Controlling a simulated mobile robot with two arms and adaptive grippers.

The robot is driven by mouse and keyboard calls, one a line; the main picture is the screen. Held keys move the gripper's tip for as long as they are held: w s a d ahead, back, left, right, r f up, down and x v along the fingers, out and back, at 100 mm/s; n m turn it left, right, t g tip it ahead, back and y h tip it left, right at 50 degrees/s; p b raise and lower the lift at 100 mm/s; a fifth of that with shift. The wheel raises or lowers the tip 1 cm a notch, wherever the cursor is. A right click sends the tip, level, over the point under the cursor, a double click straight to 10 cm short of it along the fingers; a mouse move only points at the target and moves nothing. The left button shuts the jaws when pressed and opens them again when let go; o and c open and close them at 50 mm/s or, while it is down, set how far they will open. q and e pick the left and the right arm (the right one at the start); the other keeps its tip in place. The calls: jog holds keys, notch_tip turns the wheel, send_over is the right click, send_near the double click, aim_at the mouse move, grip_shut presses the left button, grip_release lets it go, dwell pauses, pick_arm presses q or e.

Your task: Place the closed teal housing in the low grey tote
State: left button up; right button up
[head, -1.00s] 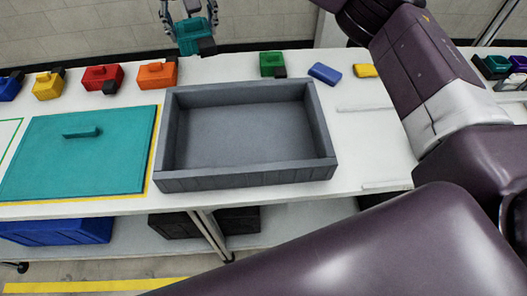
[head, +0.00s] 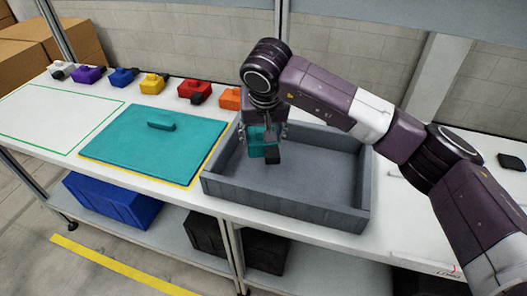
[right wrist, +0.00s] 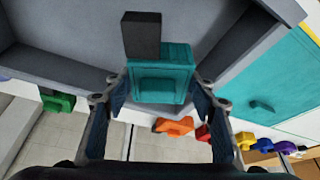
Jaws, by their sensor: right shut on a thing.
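The closed teal housing (head: 257,148) has a black block on one side. In the right wrist view the housing (right wrist: 160,82) sits between the two fingers. My right gripper (head: 264,136) is shut on it and points down. The low grey tote (head: 290,207) is open-topped and looks empty apart from the held housing hanging over its left part. Whether the housing touches the tote floor I cannot tell. The tote (right wrist: 60,66) fills much of the upper right wrist view. My left gripper is not in view.
A flat teal lid-like panel with a handle (head: 150,145) lies left of the tote. Orange (head: 229,98), red (head: 194,92), yellow (head: 152,84) and other coloured housings line the back edge. A blue bin (head: 112,200) is on the lower shelf. The tote's right part is free.

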aim_at(262, 153)
notch_tip(262, 153, down, 2)
jog(key=shift+f, duration=0.4)
notch_tip(262, 153, down, 3)
jog(key=shift+f+p, duration=0.1)
jog(key=shift+p, duration=0.3)
jog(key=shift+f, duration=0.4)
jog(key=o, duration=1.3)
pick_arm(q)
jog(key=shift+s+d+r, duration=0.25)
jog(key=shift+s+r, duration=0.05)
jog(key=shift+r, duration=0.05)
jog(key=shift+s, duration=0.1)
